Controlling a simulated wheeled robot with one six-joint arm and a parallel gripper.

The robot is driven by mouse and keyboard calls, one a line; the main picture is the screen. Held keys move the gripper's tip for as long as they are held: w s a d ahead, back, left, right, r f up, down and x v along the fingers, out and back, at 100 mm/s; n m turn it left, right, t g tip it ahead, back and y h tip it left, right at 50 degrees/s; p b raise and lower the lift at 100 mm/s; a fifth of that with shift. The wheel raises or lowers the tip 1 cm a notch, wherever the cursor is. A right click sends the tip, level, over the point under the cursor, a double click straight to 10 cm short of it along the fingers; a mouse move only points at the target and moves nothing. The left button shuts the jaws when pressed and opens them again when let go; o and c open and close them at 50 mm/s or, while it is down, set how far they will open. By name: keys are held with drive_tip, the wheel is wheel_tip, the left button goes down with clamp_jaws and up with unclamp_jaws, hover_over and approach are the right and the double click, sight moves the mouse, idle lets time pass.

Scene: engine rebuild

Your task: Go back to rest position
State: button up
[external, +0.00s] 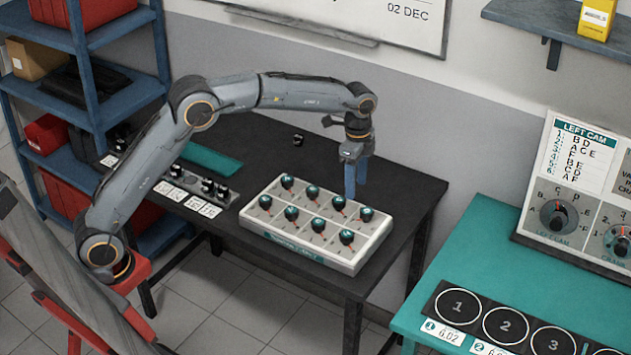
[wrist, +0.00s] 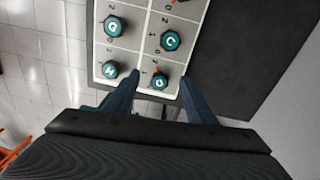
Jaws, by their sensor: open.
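My gripper (external: 356,178) points down above the right end of the white knob panel (external: 330,262) on the black table. Its blue fingers also show in the wrist view (wrist: 162,85), apart, with nothing held between them. In the wrist view a teal-topped knob marked D or O (wrist: 158,82) lies between the fingertips, and I cannot tell how far below them it is. Knobs marked C (wrist: 171,40) and G (wrist: 113,27) stand farther up the panel. The panel carries several teal-topped knobs in two rows. My arm reaches over the table from the left.
A strip with several black knobs and white labels (external: 190,203) and a teal mat (external: 212,160) lie left of the panel. A blue shelf (external: 100,95) stands at the left. A teal table (external: 480,245) with dials and numbered circles is at right. The black table's right end (external: 415,190) is clear.

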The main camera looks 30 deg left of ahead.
drive_tip(key=s+a+f+n, duration=0.1)
drive_tip(key=s+a+n, duration=0.3)
drive_tip(key=a, duration=0.3)
drive_tip(key=s+a+f+n+h, duration=0.1)
drive_tip(key=s+a+n, duration=0.2)
drive_tip(key=a, duration=0.4)
drive_tip(key=s+a+f+n+h, duration=0.1)
drive_tip(key=s+a+n, duration=0.3)
drive_tip(key=a, duration=0.4)
drive_tip(key=shift+s+f+n+g, duration=0.15)
drive_tip(key=shift+s+n+g, duration=0.2)
drive_tip(key=shift+n, duration=0.25)
drive_tip(key=s+a+f+n+y, duration=0.1)
drive_tip(key=s+a+f+n, duration=0.1)
drive_tip(key=s+a+f, duration=0.2)
drive_tip(key=s+a+f+n+t+y, duration=0.1)
drive_tip(key=s+a+f, duration=0.4)
drive_tip(key=s+a, duration=0.5)
drive_tip(key=a+n, duration=0.1)
drive_tip(key=a, duration=0.3)
drive_tip(key=shift+s+f+n, duration=0.25)
drive_tip(key=shift+n, duration=0.15)
